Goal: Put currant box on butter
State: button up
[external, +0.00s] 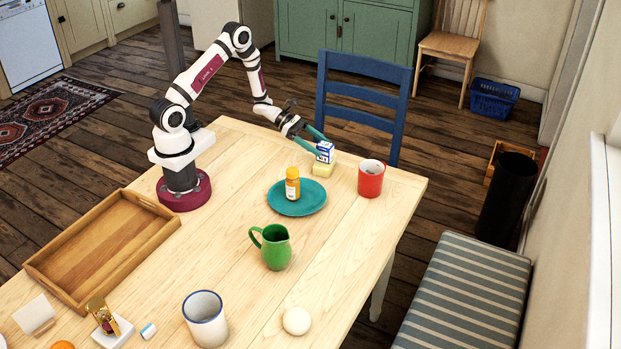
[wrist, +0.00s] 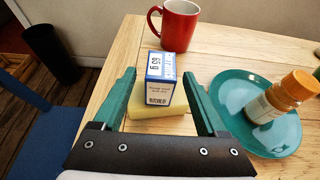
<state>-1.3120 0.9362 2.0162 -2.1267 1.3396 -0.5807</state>
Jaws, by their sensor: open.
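The currant box (external: 325,151) is a small blue and white carton. It stands on the pale yellow butter (external: 322,169) near the far edge of the table. In the wrist view the box (wrist: 160,80) rests upright on the butter block (wrist: 150,112), which shows around its base. My gripper (external: 317,142) is at the box. In the wrist view my gripper (wrist: 165,82) has its green fingers apart on either side of the box, with visible gaps, and it holds nothing.
A teal plate (external: 310,203) with an orange-capped bottle (external: 292,184) is close by. A red mug (external: 370,178) stands beyond the butter. A green jug (external: 275,248), a wooden tray (external: 60,262), a white mug (external: 205,318) and a round white object (external: 296,321) are farther off.

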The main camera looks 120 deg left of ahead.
jog(key=v, duration=0.6)
jog(key=w+d+r+m+g+h, duration=0.2)
jog(key=d+r+m+g+h, duration=0.25)
jog(key=d+m, duration=0.6)
jog(key=w+d+r+m+g+h, duration=0.25)
jog(key=d+r+m+h, duration=0.35)
jog(key=d, duration=0.7)
jog(key=s+d+m+g+y, duration=0.3)
jog(key=s+d+m+g, duration=0.25)
jog(key=d+m, duration=0.3)
jog(key=s+a+r+m+g+y, duration=0.1)
jog(key=s+a+r+m+y, duration=0.1)
jog(key=s+m+y, duration=0.7)
jog(key=s+r+m, duration=0.1)
jog(key=m, duration=0.6)
jog(key=shift+a+m, duration=0.25)
jog(key=shift+m, duration=0.05)
jog(key=shift+s+r, duration=0.1)
